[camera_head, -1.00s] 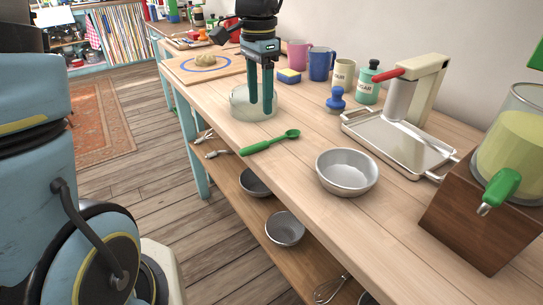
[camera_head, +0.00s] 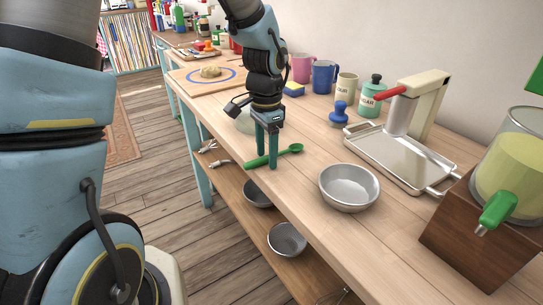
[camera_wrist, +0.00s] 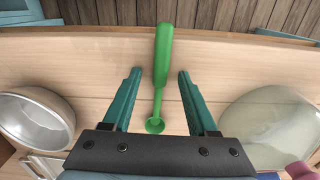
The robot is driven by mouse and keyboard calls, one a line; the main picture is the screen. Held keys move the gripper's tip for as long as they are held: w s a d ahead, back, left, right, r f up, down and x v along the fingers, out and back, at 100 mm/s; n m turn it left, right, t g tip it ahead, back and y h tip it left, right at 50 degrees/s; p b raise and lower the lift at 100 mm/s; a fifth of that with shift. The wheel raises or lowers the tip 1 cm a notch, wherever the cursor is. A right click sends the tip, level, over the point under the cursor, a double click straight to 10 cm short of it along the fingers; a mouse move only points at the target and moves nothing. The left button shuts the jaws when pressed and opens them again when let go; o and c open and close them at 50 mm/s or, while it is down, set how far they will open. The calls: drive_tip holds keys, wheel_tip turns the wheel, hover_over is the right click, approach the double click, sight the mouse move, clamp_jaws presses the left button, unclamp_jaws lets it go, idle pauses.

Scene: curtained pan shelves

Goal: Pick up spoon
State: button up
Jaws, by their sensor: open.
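A green spoon (camera_head: 288,151) lies on the wooden counter near its front edge in the head view, its handle toward the edge. In the wrist view the spoon (camera_wrist: 162,70) lies between my two fingers, with its handle pointing up and its bowl low in the picture. My gripper (camera_head: 266,164) is open, with its fingers pointing down. In the wrist view my gripper (camera_wrist: 157,78) has a clear gap on each side of the spoon and does not touch it. In the head view the fingers hide part of the handle.
A metal bowl (camera_head: 349,187) stands to the right of the spoon, and a glass bowl (camera_wrist: 272,122) on its other side. A metal tray (camera_head: 400,156) lies farther back. Mugs stand along the wall. More metal bowls sit on the lower shelf. The counter's front edge is close.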

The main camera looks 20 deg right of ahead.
clamp_jaws()
idle(0.4)
